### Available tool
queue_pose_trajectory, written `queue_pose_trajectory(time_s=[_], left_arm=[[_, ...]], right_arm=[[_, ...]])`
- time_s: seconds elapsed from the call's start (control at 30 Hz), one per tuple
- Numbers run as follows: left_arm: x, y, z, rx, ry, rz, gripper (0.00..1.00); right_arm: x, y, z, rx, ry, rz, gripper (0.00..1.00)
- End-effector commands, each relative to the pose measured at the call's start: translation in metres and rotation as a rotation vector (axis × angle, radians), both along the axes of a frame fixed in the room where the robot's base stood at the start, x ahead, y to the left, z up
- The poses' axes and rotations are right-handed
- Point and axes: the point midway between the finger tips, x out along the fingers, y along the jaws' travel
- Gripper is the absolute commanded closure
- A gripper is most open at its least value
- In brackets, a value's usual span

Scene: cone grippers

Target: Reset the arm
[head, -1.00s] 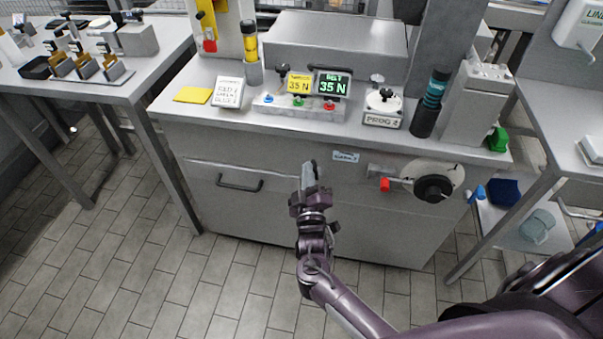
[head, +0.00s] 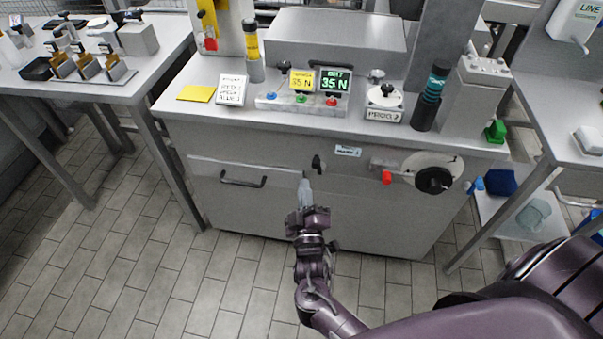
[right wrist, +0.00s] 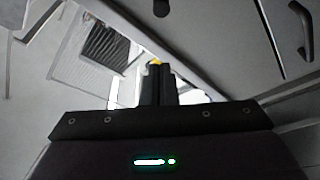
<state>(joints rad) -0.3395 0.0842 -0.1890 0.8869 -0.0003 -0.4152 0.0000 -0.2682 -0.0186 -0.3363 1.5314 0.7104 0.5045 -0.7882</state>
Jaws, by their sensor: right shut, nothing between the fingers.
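My right gripper (head: 306,186) is in the middle of the head view, in front of the grey cabinet (head: 225,215) and below its worktop. Its fingers point at the cabinet front and are shut with nothing between them. The right wrist view shows the closed fingers (right wrist: 157,88) at the centre. My left gripper is not in view.
The cabinet front has a drawer handle (head: 243,180), a small black knob (head: 318,164), a red-handled crank and a dark wheel (head: 433,180). The worktop holds two displays (head: 335,82), buttons and a dial box (head: 384,103). Tiled floor (head: 150,270) is open in front.

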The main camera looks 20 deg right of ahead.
Motion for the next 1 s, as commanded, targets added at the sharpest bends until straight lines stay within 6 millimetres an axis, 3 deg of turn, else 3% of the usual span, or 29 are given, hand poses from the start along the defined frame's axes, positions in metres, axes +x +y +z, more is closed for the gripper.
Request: queue_pose_trajectory(time_s=[0.2,0.77,0.87,0.97,1.0], left_arm=[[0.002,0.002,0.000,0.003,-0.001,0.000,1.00],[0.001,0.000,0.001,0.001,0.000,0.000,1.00],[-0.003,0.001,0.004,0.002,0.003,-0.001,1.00],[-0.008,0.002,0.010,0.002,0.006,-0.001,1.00],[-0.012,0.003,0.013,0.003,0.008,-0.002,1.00]], right_arm=[[-0.014,0.005,-0.003,0.001,0.000,0.000,1.00],[-0.014,0.005,-0.004,0.003,0.004,0.003,1.00],[-0.015,0.007,-0.021,0.028,0.053,0.028,1.00],[-0.020,0.011,-0.066,0.097,0.176,0.083,1.00],[-0.026,0.012,-0.091,0.137,0.247,0.107,1.00]])
